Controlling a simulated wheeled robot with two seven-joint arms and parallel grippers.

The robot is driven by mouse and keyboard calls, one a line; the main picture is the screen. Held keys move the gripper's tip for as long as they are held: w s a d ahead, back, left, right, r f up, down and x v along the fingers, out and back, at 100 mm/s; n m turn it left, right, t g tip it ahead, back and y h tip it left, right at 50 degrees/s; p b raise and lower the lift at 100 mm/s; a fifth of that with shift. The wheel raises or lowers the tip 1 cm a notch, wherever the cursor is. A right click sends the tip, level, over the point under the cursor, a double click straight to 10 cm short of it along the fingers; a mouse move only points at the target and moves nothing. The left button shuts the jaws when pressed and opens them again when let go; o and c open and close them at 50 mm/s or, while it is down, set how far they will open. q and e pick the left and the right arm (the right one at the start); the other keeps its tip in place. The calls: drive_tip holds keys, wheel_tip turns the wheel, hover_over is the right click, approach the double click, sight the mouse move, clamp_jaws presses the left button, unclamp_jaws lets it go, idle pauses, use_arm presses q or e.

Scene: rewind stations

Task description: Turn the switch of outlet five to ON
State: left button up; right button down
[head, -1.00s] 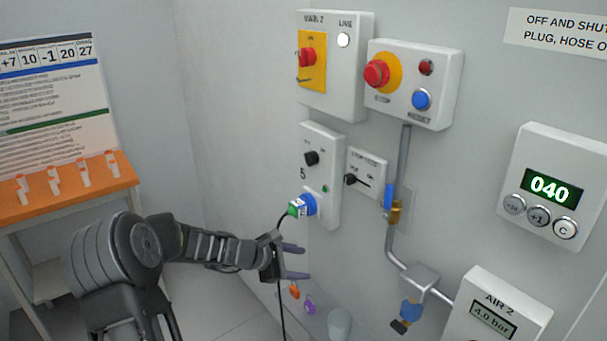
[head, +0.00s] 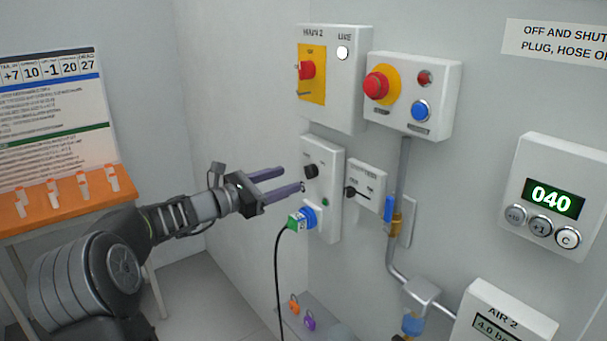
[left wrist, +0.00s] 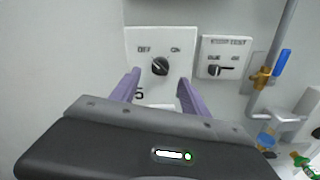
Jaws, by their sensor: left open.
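The outlet five box (head: 329,223) is a white panel on the wall with a black rotary switch (head: 311,172) near its top. In the left wrist view the switch (left wrist: 160,66) lies between the OFF and ON labels, its pointer tilted toward OFF at the upper left. The panel also shows there (left wrist: 135,40) with a "5". My right gripper is not in view.
A smaller white panel with a black lever (head: 369,182) is just right of the box. Above are the MAIN 2 box (head: 345,85) and a red-button and blue-reset box (head: 443,95). A black cable (head: 277,275) hangs from the plug. A pipe with a blue valve (head: 389,200) runs at right.

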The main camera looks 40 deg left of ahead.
sight(305, 173)
use_arm(q)
drive_tip(key=p+x, duration=0.1)
drive_tip(key=x, duration=0.5)
drive_tip(key=shift+w+d, duration=0.1)
drive_tip(key=shift+w, duration=0.2)
clamp_jaws()
